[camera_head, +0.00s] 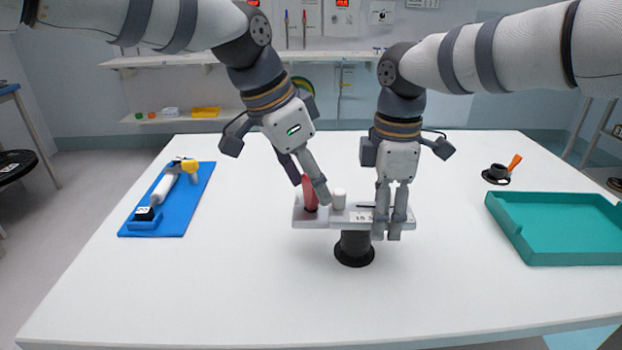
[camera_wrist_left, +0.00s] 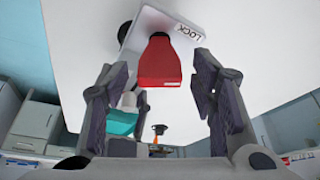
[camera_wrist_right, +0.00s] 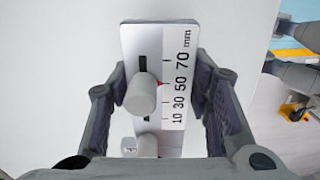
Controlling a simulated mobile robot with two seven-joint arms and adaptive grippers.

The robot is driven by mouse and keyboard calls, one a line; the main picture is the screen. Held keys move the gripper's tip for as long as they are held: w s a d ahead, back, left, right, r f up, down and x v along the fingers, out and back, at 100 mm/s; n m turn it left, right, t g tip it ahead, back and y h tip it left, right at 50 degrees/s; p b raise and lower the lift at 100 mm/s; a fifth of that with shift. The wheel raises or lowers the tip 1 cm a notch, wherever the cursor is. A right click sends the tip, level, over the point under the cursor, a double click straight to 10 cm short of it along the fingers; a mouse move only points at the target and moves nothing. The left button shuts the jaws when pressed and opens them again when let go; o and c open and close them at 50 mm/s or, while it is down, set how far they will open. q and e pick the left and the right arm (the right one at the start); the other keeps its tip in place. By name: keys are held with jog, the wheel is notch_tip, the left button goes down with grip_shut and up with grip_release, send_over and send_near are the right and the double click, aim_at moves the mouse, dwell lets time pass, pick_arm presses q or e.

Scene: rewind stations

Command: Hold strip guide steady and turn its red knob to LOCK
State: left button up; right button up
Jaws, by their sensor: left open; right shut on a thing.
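The strip guide (camera_head: 330,222), a pale plate on a black round stand (camera_head: 354,247), is at the middle of the table. Its red knob (camera_head: 309,194) stands at its left end. In the left wrist view the red knob (camera_wrist_left: 158,65) is beside the word LOCK on the plate (camera_wrist_left: 188,28). My left gripper (camera_head: 312,190) is open, with a finger on either side of the knob and visible gaps. My right gripper (camera_head: 387,236) is shut on the plate's right part; the right wrist view shows its fingers on both long edges of the guide (camera_wrist_right: 150,40).
A blue mat (camera_head: 190,215) with a white-and-yellow tool lies left. A teal tray (camera_head: 560,255) and a black holder with an orange handle (camera_head: 497,174) are right. The table front is clear.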

pick_arm(q)
jog(key=shift+f, duration=0.25)
jog(key=c, duration=1.2)
jog(key=shift+o, duration=0.2)
jog(key=n+t, duration=0.1)
jog(key=n, duration=0.2)
jog(key=shift+d+y, duration=0.1)
jog(key=shift+y, duration=0.3)
jog(key=o, duration=1.2)
jog(key=shift+c, duration=0.2)
jog(key=shift+r, duration=0.1)
jog(key=v, duration=1.2)
